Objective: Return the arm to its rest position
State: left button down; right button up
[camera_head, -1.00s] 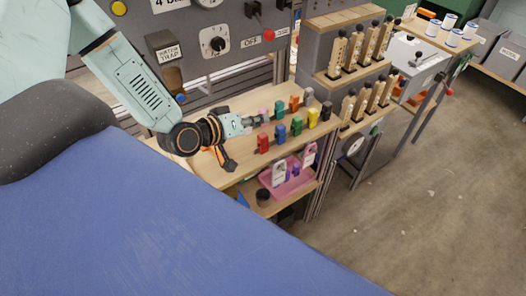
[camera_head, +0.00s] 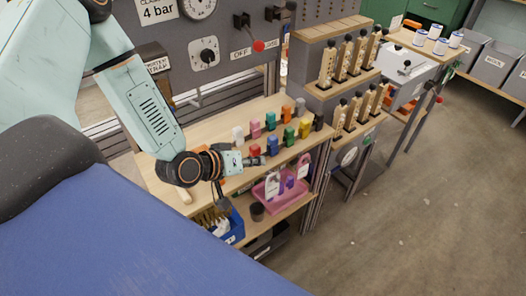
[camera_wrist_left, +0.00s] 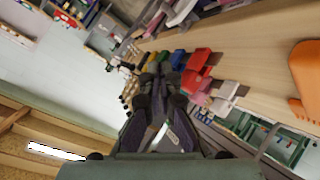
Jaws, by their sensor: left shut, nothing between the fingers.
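My left arm comes in from the left in the head view. Its gripper (camera_head: 254,161) is at the front edge of the wooden shelf (camera_head: 180,170), close to the red block (camera_head: 255,151). The gripper is shut and empty. In the left wrist view the dark fingers (camera_wrist_left: 160,105) are together, with the red block (camera_wrist_left: 197,70) just beyond and to the right. Several coloured blocks stand in rows on the shelf, among them a blue block (camera_head: 272,146) and a green block (camera_head: 289,136). My right gripper is not in view.
Below the shelf are a pink tray (camera_head: 268,192) and a blue bin (camera_head: 233,232). A grey control panel (camera_head: 228,30) with dial and levers stands behind. Wooden racks (camera_head: 340,85) stand to the right. The floor (camera_head: 410,200) at right is open.

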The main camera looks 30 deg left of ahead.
pick_arm(q)
jog(key=s+d+f+m+g+y+b, duration=0.1)
jog(key=s+f+g, duration=0.4)
jog(key=s, duration=0.8)
jog(key=s+d+f+m+g+y+b, duration=0.2)
jog(key=s+d+f+m+g, duration=0.1)
jog(key=s+f, duration=0.7)
jog(key=s+d+g, duration=0.1)
jog(key=s+g, duration=0.1)
jog(key=s, duration=0.2)
jog(key=shift+d+g+y+b, duration=0.2)
jog(key=shift+g+y+b, duration=0.1)
jog(key=shift+g, duration=0.1)
